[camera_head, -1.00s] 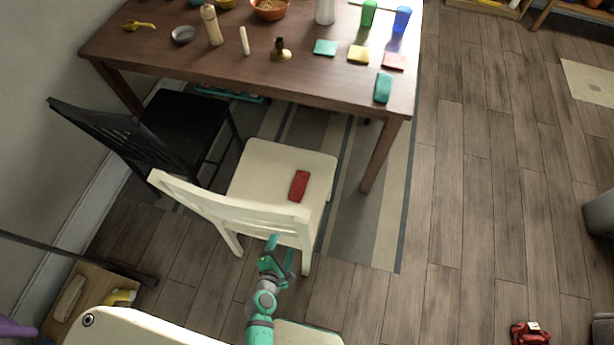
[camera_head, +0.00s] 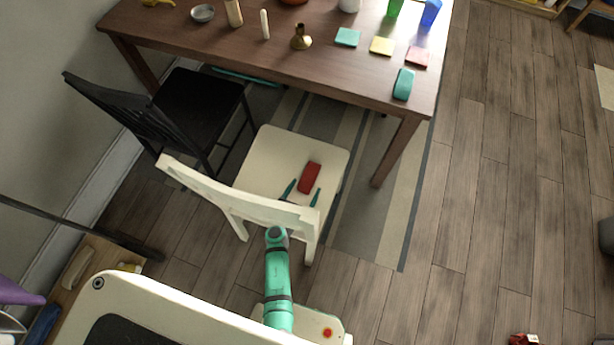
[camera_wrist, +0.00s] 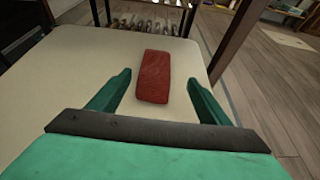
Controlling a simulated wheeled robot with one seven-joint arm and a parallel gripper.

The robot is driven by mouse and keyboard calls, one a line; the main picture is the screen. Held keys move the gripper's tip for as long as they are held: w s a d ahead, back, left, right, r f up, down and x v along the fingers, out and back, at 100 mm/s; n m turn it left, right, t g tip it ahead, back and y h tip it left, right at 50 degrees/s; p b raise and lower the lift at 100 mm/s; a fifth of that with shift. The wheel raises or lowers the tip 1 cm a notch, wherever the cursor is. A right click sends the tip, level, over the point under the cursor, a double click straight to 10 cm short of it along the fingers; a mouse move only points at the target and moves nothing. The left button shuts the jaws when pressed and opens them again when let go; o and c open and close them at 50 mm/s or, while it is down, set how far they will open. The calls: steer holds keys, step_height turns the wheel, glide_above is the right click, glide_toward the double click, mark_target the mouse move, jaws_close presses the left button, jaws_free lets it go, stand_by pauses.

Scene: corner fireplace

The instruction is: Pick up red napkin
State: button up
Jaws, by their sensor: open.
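The red napkin (camera_head: 310,177) is a small folded rectangle lying flat on the seat of the white chair (camera_head: 265,155), near the seat's right side. In the wrist view the red napkin (camera_wrist: 154,76) lies ahead of my gripper, in line with the gap between the fingers. My gripper (camera_head: 302,190) is open and empty, reaching over the chair's backrest, which hides part of it in the head view. Its two green fingers (camera_wrist: 155,82) point toward the napkin, with the near end of the napkin at about the fingertips. I cannot tell how high they are above the seat.
The white chair's backrest (camera_head: 235,205) stands between my body and the seat. A black chair (camera_head: 200,105) is to its left. The wooden table (camera_head: 270,62) with dishes, candles, cups and several folded napkins stands behind. The floor (camera_head: 490,200) to the right is mostly clear.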

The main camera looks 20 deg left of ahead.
mark_target(306, 182)
steer(key=x, duration=0.2)
steer(key=a+x, duration=0.1)
steer(key=x, duration=0.1)
steer(key=shift+w+f, duration=0.2)
steer(key=shift+w, duration=0.15)
steer(key=shift+w+f, duration=0.1)
steer(key=shift+w, duration=0.1)
steer(key=shift+a, duration=0.2)
steer(key=shift+d, duration=0.35)
steer(key=c, duration=1)
steer(key=shift+c, duration=0.6)
steer(key=shift+a, duration=0.15)
